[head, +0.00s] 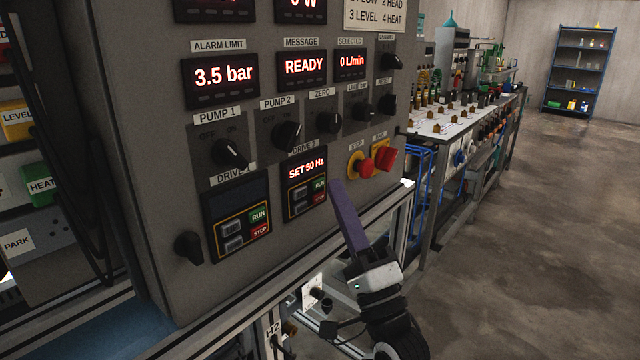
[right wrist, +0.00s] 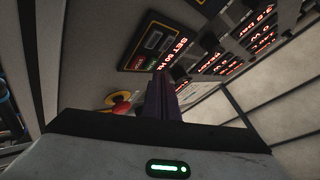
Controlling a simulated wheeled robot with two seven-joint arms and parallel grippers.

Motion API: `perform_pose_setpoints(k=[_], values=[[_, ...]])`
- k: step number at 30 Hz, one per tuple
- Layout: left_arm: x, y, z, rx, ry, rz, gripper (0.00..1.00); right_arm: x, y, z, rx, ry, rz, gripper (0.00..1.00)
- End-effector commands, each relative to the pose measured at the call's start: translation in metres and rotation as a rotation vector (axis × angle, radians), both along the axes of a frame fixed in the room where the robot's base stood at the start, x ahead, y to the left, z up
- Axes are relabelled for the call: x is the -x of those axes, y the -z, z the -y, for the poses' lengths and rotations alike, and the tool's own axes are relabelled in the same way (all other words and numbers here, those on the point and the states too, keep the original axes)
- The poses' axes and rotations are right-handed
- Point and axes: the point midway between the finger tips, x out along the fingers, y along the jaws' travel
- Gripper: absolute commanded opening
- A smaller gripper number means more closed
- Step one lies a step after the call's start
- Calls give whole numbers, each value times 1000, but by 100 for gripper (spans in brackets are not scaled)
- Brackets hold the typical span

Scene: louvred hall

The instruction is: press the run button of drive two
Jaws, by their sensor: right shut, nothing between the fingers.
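The drive two unit (head: 293,197) is on the grey cabinet front, with a lit display (head: 307,170) reading SET 50 Hz. Its green RUN button (head: 319,185) sits above its red STOP button (head: 320,197). My right gripper (head: 336,184) is shut and empty, its long purple fingers pointing up at the cabinet. In the head view the fingertips are just right of the RUN button; I cannot tell the gap in depth. My left gripper is out of view.
The drive one unit (head: 237,218), with its own RUN and STOP, is to the left. A red mushroom button on yellow (head: 360,165) and a red knob (head: 384,158) are to the right of the fingers. A metal frame rail (head: 250,290) runs below the cabinet.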

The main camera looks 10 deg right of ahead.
Motion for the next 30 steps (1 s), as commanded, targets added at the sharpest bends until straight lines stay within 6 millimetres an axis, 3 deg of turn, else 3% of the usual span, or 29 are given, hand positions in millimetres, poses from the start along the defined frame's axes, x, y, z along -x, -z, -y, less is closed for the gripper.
perform_pose_setpoints(k=[30], values=[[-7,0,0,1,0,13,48,-10,0,-8,-1,-1,1,0]])
